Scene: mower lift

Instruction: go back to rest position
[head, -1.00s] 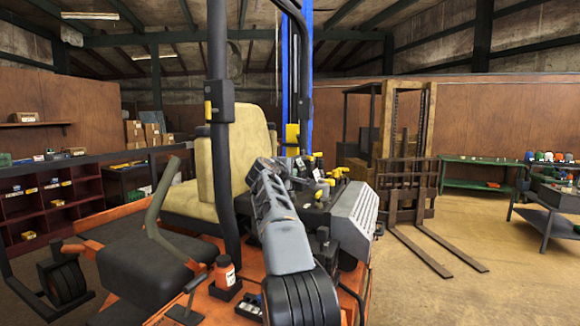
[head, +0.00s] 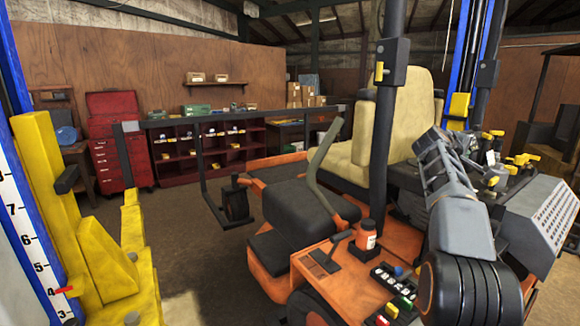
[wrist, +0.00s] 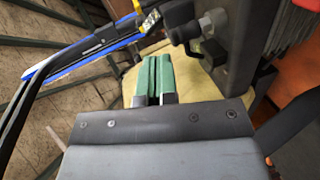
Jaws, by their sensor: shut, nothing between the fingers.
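My gripper (wrist: 152,80) shows in the wrist view as two green fingers side by side, shut with nothing between them. Behind the fingers is the pale yellow seat (wrist: 188,75), with a dark post at its right. In the head view my grey and black arm rises at the right, in front of the orange mower (head: 400,205); I cannot make out the gripper's fingers there. The mower's cream seat (head: 418,110) stands behind the black roll bar post (head: 381,130). Whether my gripper touches anything is not clear, but no contact shows.
A yellow lift post (head: 95,255) with a numbered scale stands close at the left. A red tool cabinet (head: 118,150) and a dark red shelf (head: 205,155) line the back wall. Free floor (head: 195,250) lies between the lift post and the mower.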

